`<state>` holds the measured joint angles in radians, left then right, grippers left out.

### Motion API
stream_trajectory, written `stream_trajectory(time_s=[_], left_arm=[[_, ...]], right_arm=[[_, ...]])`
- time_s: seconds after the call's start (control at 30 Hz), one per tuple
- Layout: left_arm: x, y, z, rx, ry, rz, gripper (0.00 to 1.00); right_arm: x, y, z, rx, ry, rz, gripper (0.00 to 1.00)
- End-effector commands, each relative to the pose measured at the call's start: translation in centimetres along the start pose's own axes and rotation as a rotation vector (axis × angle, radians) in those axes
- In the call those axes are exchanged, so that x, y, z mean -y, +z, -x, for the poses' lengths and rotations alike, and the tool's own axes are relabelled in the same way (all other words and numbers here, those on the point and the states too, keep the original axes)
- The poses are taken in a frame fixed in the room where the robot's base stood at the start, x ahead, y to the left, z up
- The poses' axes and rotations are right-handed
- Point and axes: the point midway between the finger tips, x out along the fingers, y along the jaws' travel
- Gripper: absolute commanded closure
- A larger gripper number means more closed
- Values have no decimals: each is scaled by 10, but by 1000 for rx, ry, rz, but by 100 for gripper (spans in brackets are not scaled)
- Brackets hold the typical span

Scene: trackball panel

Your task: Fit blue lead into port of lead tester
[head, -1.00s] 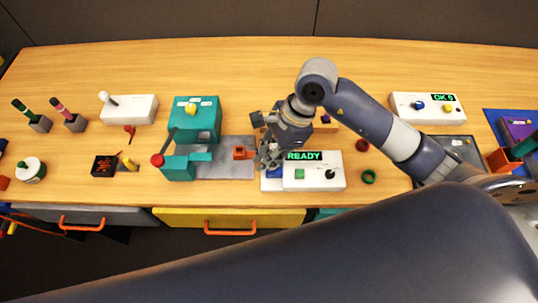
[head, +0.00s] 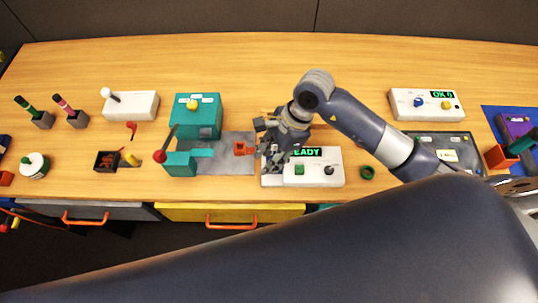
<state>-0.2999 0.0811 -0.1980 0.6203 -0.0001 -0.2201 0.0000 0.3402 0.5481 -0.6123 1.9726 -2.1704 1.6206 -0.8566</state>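No blue lead can be made out for sure. My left gripper is not in view.
A teal press (head: 196,120) with a red-knobbed lever and a grey plate (head: 230,140) stand left of the gripper, with an orange piece (head: 240,149) close by. The back of the table is clear.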

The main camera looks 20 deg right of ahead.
Motion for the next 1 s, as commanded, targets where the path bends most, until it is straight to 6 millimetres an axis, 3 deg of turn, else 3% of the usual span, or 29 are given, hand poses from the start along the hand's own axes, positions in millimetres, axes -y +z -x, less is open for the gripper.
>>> stream_trajectory(time_s=[0.37,0.8,1.0], left_arm=[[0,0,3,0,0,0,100],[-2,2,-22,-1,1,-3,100],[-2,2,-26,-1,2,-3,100]], right_arm=[[1,1,6,0,-2,0,67],[1,0,93,-2,-5,1,67],[0,0,117,-1,-1,0,67]])
